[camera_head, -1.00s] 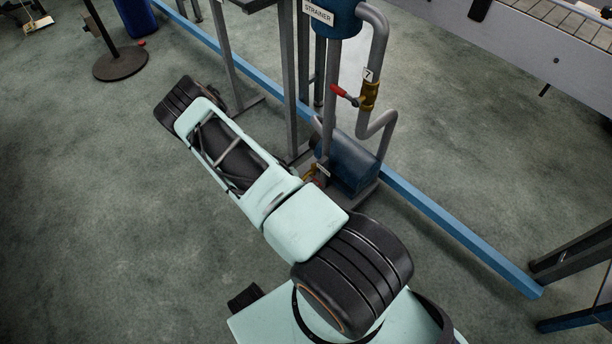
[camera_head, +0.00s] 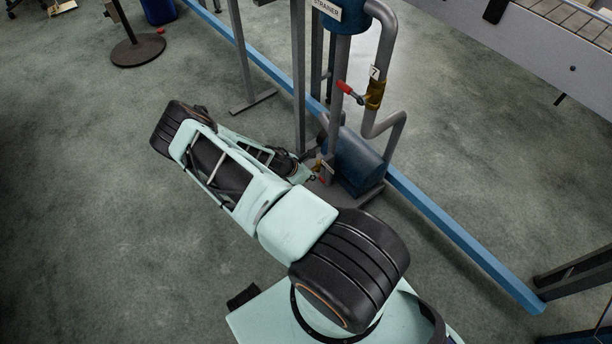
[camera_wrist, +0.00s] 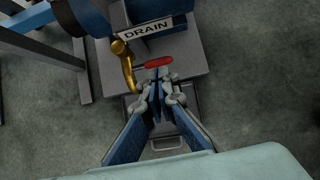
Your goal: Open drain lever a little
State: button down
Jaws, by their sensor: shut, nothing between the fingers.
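The drain lever has a red handle (camera_wrist: 158,62), which lies roughly crosswise just under the white DRAIN label (camera_wrist: 146,30) in the wrist view. The brass drain spout (camera_wrist: 125,65) curves down at its left. My gripper (camera_wrist: 158,88) is shut and empty, with its fingertips just below the red handle in the picture. I cannot tell whether they touch it. In the head view the drain label (camera_head: 327,167) shows low beside the blue tank (camera_head: 357,162), and my arm reaches to it from the left, with the lever small there.
A grey container with a handle (camera_wrist: 167,143) lies beneath my fingers. A second valve with a red lever (camera_head: 350,92), tagged 7, sits higher on the pipe. Grey posts (camera_head: 298,80) and a blue floor rail (camera_head: 450,228) stand close by.

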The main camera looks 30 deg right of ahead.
aim_at(321, 180)
jog(key=shift+b+x, duration=0.55)
jog(key=shift+x, duration=1.7)
jog(key=shift+s, duration=0.1)
